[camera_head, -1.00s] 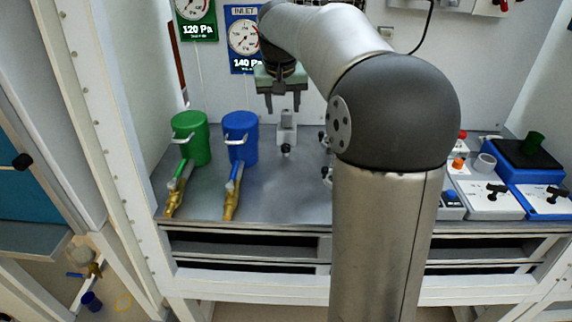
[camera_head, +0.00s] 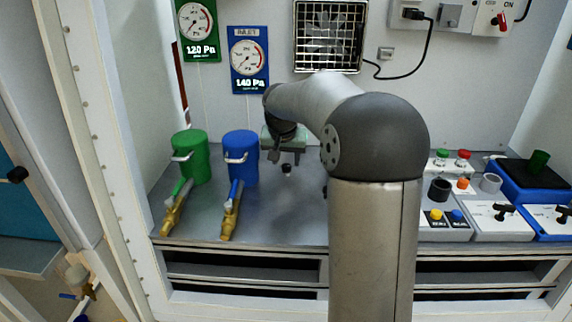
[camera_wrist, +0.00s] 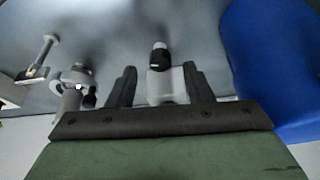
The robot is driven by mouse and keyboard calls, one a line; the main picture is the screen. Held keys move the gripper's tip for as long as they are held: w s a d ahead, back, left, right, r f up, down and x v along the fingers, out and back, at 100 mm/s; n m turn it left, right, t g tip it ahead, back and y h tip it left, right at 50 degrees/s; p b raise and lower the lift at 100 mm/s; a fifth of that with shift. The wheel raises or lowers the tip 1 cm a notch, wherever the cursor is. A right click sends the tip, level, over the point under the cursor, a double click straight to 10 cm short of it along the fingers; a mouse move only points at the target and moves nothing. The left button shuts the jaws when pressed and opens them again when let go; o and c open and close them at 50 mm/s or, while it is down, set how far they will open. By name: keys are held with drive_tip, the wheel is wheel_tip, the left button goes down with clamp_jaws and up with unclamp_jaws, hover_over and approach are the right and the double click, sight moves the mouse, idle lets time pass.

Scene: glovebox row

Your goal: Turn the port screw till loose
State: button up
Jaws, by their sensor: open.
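A small pale fitting with a black knob, which looks like the port screw (camera_head: 287,169), stands on the grey bench right of the blue canister. My gripper (camera_head: 286,157) is open and low over this fitting, one finger on each side. The wrist view shows gaps between the fingers (camera_wrist: 159,72) and the knob. In the head view the gripper hides most of the pale block.
Green (camera_head: 190,158) and blue (camera_head: 241,158) canisters with brass valves stand left of the gripper. The blue one also shows close by in the wrist view (camera_wrist: 280,65). Another metal fitting (camera_wrist: 75,80) is on the other side. Control boxes (camera_head: 497,218) stand at right.

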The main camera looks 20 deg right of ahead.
sight(286, 167)
drive_tip(key=shift+x, duration=1.5)
drive_tip(key=c, duration=1)
drive_tip(key=shift+s+r+n+p, duration=0.1)
drive_tip(key=shift+r+n+p, duration=0.05)
drive_tip(key=shift+n+p, duration=0.2)
